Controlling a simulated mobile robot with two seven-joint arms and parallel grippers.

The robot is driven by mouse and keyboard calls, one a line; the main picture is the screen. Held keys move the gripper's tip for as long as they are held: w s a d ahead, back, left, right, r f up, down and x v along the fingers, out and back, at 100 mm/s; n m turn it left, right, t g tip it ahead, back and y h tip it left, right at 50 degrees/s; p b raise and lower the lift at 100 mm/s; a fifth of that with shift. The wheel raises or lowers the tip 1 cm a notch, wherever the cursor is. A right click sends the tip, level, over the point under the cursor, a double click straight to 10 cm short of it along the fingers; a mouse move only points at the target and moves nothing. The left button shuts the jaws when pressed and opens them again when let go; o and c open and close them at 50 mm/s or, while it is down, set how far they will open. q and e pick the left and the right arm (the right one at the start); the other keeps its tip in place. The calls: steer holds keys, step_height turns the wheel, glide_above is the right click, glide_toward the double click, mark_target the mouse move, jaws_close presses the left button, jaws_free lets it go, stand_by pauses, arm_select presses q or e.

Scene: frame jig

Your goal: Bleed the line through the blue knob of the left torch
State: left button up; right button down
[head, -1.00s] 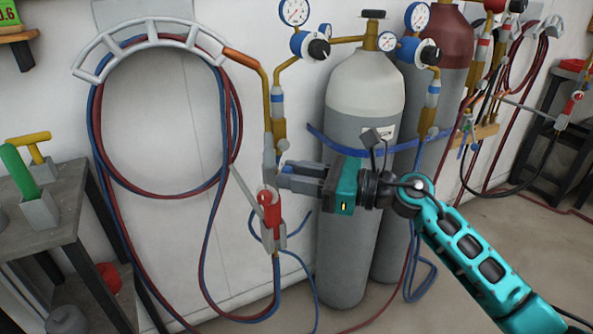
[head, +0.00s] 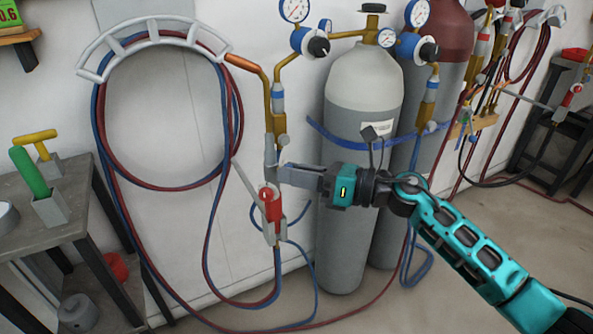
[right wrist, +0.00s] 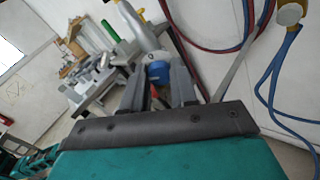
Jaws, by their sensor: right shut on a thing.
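The left torch (head: 271,219) hangs upright in the head view, grey with a red part at its front. In the right wrist view its blue knob (right wrist: 158,71) sits between my fingertips. My right gripper (head: 283,174) comes in from the right and is shut on that knob; it also shows in the right wrist view (right wrist: 160,82). In the head view the fingers lie edge-on and hide the knob. My left gripper is in neither view.
A grey gas cylinder (head: 345,230) stands behind my right gripper, held by a blue strap. Red and blue hoses hang on a white rack (head: 158,27). A dark bench (head: 70,215) stands at the left with a green-handled tool (head: 31,172).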

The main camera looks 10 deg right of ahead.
steer(key=c, duration=0.9)
jaws_free()
steer(key=b+v, duration=0.1)
steer(key=v, duration=1.2)
